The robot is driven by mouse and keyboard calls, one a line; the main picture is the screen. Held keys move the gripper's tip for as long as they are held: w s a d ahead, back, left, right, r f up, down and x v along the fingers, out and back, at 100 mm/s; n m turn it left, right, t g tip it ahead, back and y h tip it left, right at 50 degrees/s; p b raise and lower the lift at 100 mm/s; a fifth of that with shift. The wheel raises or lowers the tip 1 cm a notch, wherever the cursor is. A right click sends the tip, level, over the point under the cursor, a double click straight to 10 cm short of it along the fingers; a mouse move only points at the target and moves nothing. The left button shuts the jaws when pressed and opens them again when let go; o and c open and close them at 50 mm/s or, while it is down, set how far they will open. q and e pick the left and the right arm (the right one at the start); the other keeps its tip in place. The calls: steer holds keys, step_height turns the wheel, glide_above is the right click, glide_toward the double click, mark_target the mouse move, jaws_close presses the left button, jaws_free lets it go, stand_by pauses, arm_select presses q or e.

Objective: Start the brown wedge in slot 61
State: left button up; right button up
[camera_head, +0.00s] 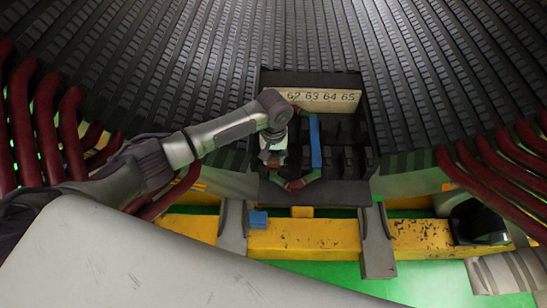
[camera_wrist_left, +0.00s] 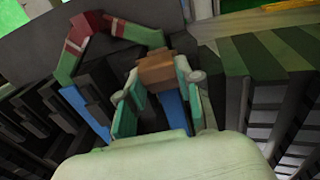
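My left gripper (camera_head: 270,157) points down over the left part of the dark slot box (camera_head: 369,120). In the left wrist view its pale green fingers (camera_wrist_left: 157,85) flank the brown wedge (camera_wrist_left: 157,72) and appear closed on it. The wedge also shows as a small brown patch in the head view (camera_head: 269,158). A coil has a blue leg (camera_head: 315,140) in the box and red and green ends. Its other blue leg (camera_wrist_left: 173,110) shows beneath the wedge, between the fingers. The label plate (camera_head: 318,98) reads 62 to 65; my arm hides its left end. Slot contact is unclear.
Dark toothed stator surface (camera_head: 200,60) rises behind the box. Red coil ends (camera_head: 70,130) crowd both sides. Grey brackets (camera_head: 376,240) stand below the box.

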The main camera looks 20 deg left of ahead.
arm_select(q)
steer(key=o, duration=0.5)
steer(key=shift+w, duration=0.1)
steer(key=shift+r, duration=0.1)
step_height(320, 180, up, 12)
